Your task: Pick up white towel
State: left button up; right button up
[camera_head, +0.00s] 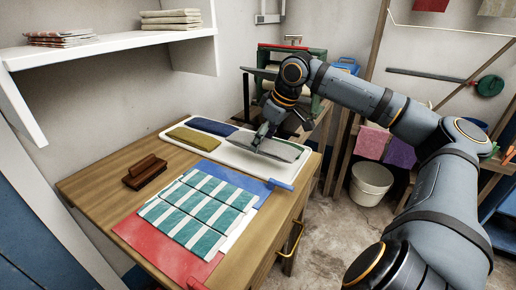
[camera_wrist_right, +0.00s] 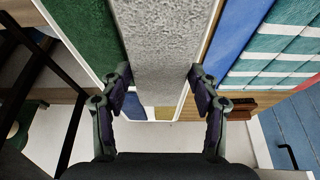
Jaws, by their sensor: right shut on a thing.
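The white towel (camera_head: 284,151), pale grey and speckled, is at the right end of the white tray (camera_head: 243,163) on the wooden table. My right gripper (camera_head: 260,143) is at its left part in the head view, pointing down. In the right wrist view the towel (camera_wrist_right: 165,50) runs between the two fingers of my right gripper (camera_wrist_right: 160,78), which is shut on it. I cannot tell whether the towel is clear of the tray. My left gripper is not in view.
An olive towel (camera_head: 193,138) and a navy towel (camera_head: 212,126) lie on the tray. Striped teal cloths (camera_head: 200,212) lie on red and blue cloths in front. A brown brush (camera_head: 146,172) stands left. A green-framed machine (camera_head: 316,68) stands behind; a bucket (camera_head: 371,184) is right.

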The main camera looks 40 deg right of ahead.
jog(key=s+d+r+b, duration=0.1)
jog(key=d+r, duration=0.1)
jog(key=s+d+r+b, duration=0.1)
jog(key=s+r+b, duration=0.1)
jog(key=shift+s+d, duration=0.25)
jog(key=shift+d, duration=0.1)
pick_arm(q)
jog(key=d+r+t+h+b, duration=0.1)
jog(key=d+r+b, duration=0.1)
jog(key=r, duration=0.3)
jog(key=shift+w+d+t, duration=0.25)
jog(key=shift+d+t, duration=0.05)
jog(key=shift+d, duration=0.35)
pick_arm(e)
jog(key=s+d+r, duration=0.3)
jog(key=s+d, duration=0.1)
jog(key=d, duration=0.1)
jog(key=shift+s+r, duration=0.35)
